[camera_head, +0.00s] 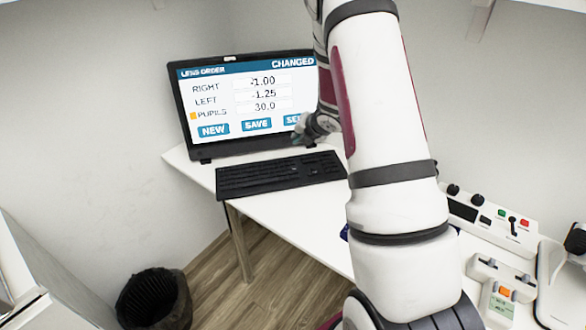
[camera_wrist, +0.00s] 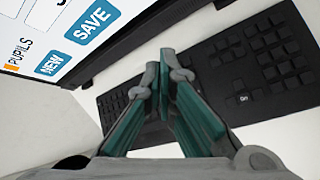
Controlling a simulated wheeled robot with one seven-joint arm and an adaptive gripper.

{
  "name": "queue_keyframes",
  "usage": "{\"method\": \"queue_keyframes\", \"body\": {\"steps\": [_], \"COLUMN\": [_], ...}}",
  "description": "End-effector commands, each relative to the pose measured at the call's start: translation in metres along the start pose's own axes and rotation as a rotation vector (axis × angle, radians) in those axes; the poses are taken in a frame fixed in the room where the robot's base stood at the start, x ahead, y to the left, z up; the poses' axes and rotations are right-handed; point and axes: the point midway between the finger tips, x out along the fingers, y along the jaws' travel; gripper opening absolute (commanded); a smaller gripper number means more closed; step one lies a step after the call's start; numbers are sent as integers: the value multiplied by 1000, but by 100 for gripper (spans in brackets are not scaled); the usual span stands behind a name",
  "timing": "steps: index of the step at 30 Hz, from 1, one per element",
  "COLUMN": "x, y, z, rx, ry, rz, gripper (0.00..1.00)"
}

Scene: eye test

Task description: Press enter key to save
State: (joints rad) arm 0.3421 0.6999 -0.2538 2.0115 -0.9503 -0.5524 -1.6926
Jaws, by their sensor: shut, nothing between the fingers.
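A black keyboard (camera_head: 280,174) lies on the white desk in front of the monitor. It also shows in the wrist view (camera_wrist: 262,70), partly hidden behind my fingers. I cannot make out which key is enter; one key (camera_wrist: 243,98) bears a small, unclear label. The monitor (camera_head: 250,100) reads "LENS ORDER" and "CHANGED", with right -1.00, left -1.25 and pupils 30.0. Its NEW and SAVE buttons also show in the wrist view (camera_wrist: 92,22). My gripper (camera_wrist: 165,70) is shut and empty, its tips over the keyboard; I cannot tell whether they touch it. In the head view my arm partly hides it.
The white desk (camera_head: 285,213) is clear in front of the keyboard. A control box (camera_head: 490,215) with knobs and a small device (camera_head: 500,290) with an orange button stand at the right. A black bin (camera_head: 153,298) stands on the floor.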

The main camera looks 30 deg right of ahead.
Motion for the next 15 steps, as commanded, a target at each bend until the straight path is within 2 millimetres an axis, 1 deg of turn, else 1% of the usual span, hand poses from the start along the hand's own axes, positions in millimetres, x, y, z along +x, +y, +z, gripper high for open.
{"method": "queue_keyframes", "body": {"steps": [11,15], "x": [2,8], "y": [-1,-5], "z": [-1,-5], "rx": [-5,-5], "ry": [1,2], "rz": [2,1], "gripper": [0,0]}}
